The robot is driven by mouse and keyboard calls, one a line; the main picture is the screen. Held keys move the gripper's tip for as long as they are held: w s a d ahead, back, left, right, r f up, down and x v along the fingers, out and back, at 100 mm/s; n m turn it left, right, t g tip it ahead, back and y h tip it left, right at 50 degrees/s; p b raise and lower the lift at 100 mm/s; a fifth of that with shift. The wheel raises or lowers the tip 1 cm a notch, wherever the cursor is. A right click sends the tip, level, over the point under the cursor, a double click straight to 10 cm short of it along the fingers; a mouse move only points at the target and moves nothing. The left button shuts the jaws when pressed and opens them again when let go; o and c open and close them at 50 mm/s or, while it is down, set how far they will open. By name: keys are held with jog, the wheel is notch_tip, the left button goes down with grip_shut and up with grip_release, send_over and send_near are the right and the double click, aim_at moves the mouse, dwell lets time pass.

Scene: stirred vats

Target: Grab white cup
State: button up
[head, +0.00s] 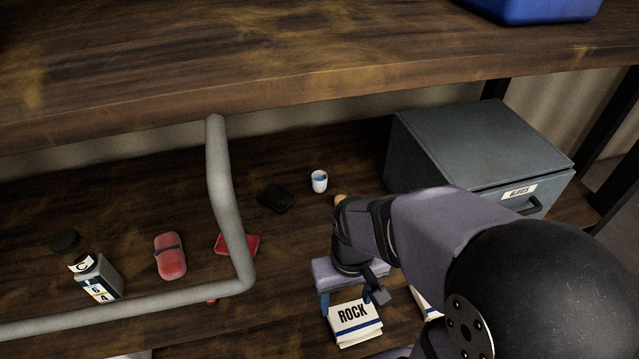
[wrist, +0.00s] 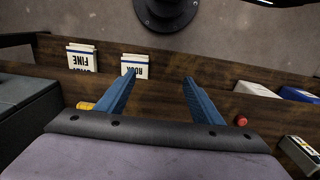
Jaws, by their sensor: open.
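The small white cup (head: 319,181), with blue showing inside its rim, stands upright on the lower wooden shelf in the head view. It is beyond my gripper (head: 346,299) and apart from it. In the wrist view the two blue fingers of my gripper (wrist: 159,78) are spread with nothing between them. They point toward the shelf's front edge, near the pack marked ROCK. I do not see the cup in the wrist view.
The ROCK pack (head: 354,322) lies near the front. A black item (head: 276,198) lies left of the cup. A grey drawer box (head: 478,150) stands to the right. A grey pipe (head: 222,190), red items (head: 170,256) and a bottle (head: 68,248) are to the left. The upper shelf (head: 200,60) overhangs.

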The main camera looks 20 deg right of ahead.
notch_tip(320, 180, up, 5)
jog(key=n+t+h+b, duration=1)
jog(key=n+b, duration=0.8)
jog(key=n, duration=0.9)
send_over(323, 174)
jog(key=s+a, duration=0.3)
jog(key=a, duration=0.1)
jog(key=f, duration=1.3)
jog(key=shift+s+f+p, duration=0.3)
jog(key=shift+s+p, duration=0.05)
jog(key=shift+f, duration=0.3)
jog(key=shift+p+x, duration=0.65)
jog(key=shift+x, duration=3)
jog(key=shift+r, duration=0.1)
